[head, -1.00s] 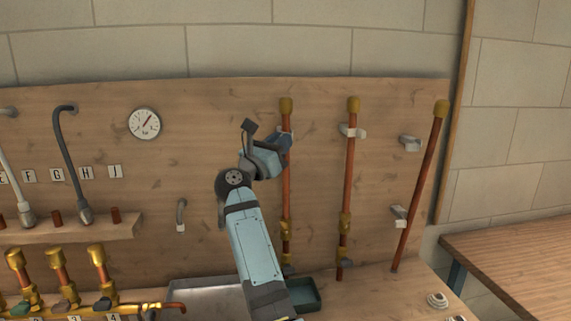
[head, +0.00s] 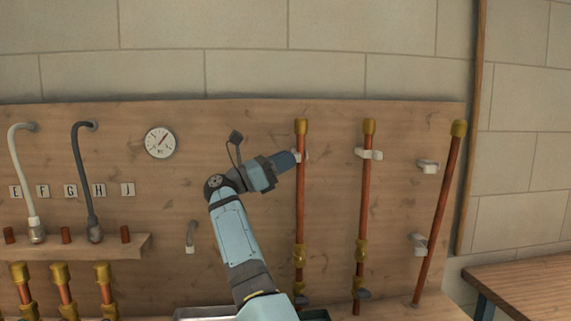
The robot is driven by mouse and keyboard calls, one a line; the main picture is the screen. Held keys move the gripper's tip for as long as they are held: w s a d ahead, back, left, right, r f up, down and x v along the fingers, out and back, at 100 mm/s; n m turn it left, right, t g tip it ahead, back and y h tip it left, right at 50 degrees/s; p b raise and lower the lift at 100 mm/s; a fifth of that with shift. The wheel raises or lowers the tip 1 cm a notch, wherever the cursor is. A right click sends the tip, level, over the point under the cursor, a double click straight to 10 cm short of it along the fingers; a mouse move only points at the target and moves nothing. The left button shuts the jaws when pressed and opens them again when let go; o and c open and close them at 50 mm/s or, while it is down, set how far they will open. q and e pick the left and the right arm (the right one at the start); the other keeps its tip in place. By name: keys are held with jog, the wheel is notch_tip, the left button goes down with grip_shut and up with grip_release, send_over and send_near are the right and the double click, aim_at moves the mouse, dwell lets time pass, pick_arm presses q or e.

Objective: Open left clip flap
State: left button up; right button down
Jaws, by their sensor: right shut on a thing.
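The left copper pipe (head: 300,205) stands upright against the wooden board, with brass ends. Its upper clip (head: 303,157) shows as a small pale piece beside the pipe, and the rest of it is hidden behind my right gripper. My right gripper (head: 291,160) reaches up from below and points right at this clip, just left of the pipe. It is shut on the clip's flap; the fingertips are small and partly hidden, so the flap's angle cannot be told. My left gripper is not in view.
A middle pipe (head: 366,205) stands upright in a pale clip (head: 369,153). A right pipe (head: 438,215) leans beside two clips, one upper (head: 428,166) and one lower (head: 418,243). A gauge (head: 160,142) and a grey hose (head: 80,175) are on the left.

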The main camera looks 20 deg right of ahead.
dwell(0.3)
jog(key=c, duration=1.1)
grip_release()
jog(key=v, duration=1.3)
jog(key=shift+w+a+f+b, duration=0.1)
jog(key=shift+a+b, duration=0.2)
jog(key=shift+a, duration=0.1)
jog(key=shift+f, duration=0.1)
